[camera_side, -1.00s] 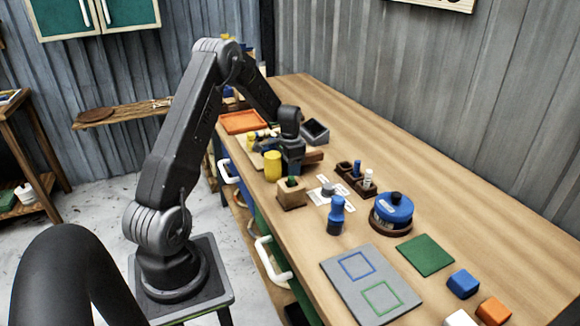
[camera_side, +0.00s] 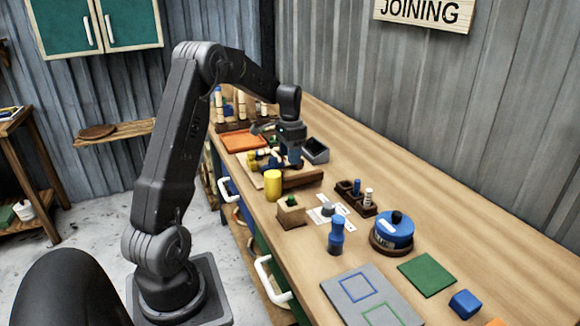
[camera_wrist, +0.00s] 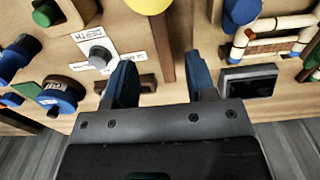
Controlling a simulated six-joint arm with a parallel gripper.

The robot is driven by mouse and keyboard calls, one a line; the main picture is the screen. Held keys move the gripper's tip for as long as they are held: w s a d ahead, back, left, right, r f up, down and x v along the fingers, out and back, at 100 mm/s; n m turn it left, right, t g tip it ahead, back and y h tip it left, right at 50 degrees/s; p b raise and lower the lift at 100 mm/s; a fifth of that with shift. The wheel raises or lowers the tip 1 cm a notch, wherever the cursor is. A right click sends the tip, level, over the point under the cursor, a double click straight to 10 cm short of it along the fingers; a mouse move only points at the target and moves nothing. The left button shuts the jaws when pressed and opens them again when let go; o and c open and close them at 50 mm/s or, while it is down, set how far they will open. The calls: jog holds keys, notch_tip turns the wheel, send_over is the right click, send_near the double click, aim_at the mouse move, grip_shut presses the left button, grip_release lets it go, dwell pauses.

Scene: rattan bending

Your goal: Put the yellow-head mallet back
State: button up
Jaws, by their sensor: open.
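The yellow mallet head (camera_side: 273,185) is a yellow cylinder standing on the bench in the side view, and the wrist view cuts it off at the top edge (camera_wrist: 148,4). A brown bar (camera_side: 304,177) runs from beside it along the bench; it looks like the handle, but I cannot be sure that they join. In the wrist view the bar (camera_wrist: 163,45) appears between my fingers. My gripper (camera_side: 291,163) is open and empty, and seems to hang above the bar. My fingers hide a little of the bench behind them.
A block with a green peg (camera_side: 291,212), a brown rack (camera_side: 364,203) and a blue round tool (camera_side: 393,229) stand nearer. An orange tray (camera_side: 243,141) lies beyond.

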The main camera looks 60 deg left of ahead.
jog(key=shift+d+r, duration=0.1)
jog(key=shift+r, duration=0.3)
jog(key=s+d+r+t+y, duration=0.1)
jog(key=d+r, duration=0.4)
jog(key=d, duration=0.4)
jog(key=s+d+r+t, duration=0.1)
jog(key=s+d+r, duration=0.1)
jog(key=d+r, duration=0.45)
jog(key=s+d+t+h, duration=0.1)
jog(key=s+d+t, duration=0.2)
jog(key=s+d, duration=1.1)
jog(key=d, duration=0.4)
jog(key=shift+s+f+t, duration=0.3)
jog(key=shift+s+f, duration=0.1)
jog(key=shift+o, duration=0.4)
